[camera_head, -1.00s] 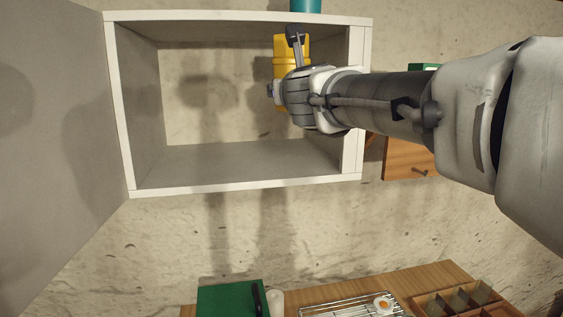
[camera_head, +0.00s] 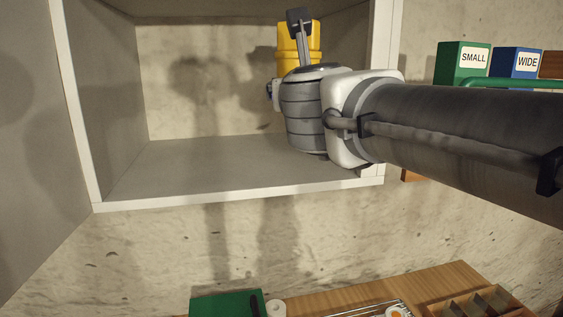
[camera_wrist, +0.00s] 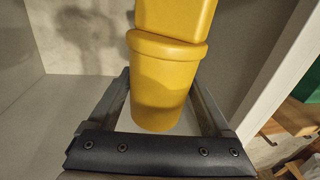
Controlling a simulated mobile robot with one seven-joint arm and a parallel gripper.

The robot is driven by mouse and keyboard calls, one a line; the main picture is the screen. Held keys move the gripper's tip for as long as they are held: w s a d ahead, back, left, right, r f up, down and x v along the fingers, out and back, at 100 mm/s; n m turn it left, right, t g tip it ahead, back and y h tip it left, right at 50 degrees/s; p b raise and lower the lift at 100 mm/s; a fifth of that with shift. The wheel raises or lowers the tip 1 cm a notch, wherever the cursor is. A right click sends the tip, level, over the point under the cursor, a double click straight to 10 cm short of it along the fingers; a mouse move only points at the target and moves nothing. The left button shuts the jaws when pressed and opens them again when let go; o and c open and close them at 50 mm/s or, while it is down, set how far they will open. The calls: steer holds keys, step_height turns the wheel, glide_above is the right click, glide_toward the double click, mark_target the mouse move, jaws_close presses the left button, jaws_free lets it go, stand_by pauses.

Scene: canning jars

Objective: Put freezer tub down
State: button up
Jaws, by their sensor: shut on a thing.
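The freezer tub appears as a yellow tub (camera_head: 297,63) inside an open wall cabinet (camera_head: 240,197), towards its right side. In the wrist view, the tub (camera_wrist: 158,98) is tapered, with a thick rim at its top. A second yellow piece (camera_wrist: 175,18) shows directly above that rim; I cannot tell whether it rests on the tub or stands behind it. My gripper (camera_head: 285,62) is shut on the tub, with a finger on either side in the wrist view. My wrist hides the tub's lower part in the head view, so its gap to the cabinet floor cannot be judged.
The cabinet floor (camera_head: 190,170) is bare to the left of my gripper. The cabinet's right wall (camera_wrist: 275,70) is close beside the tub. A green SMALL box (camera_head: 455,62) and blue WIDE box (camera_head: 517,62) stand outside to the right. A wooden counter (camera_head: 330,292) lies below.

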steer(key=w+a+f, duration=0.1)
steer(key=a+f, duration=0.1)
steer(key=a, duration=0.1)
steer(key=w+a+f, duration=0.1)
steer(key=a+f, duration=0.1)
steer(key=a, duration=0.2)
steer(key=w+a+f, duration=0.1)
steer(key=a+f, duration=0.2)
steer(key=a, duration=0.1)
steer(key=shift+a, duration=0.1)
step_height(320, 180, down, 4)
steer(key=shift+f, duration=0.25)
steer(key=o, duration=1.2)
steer(key=shift+r, duration=0.2)
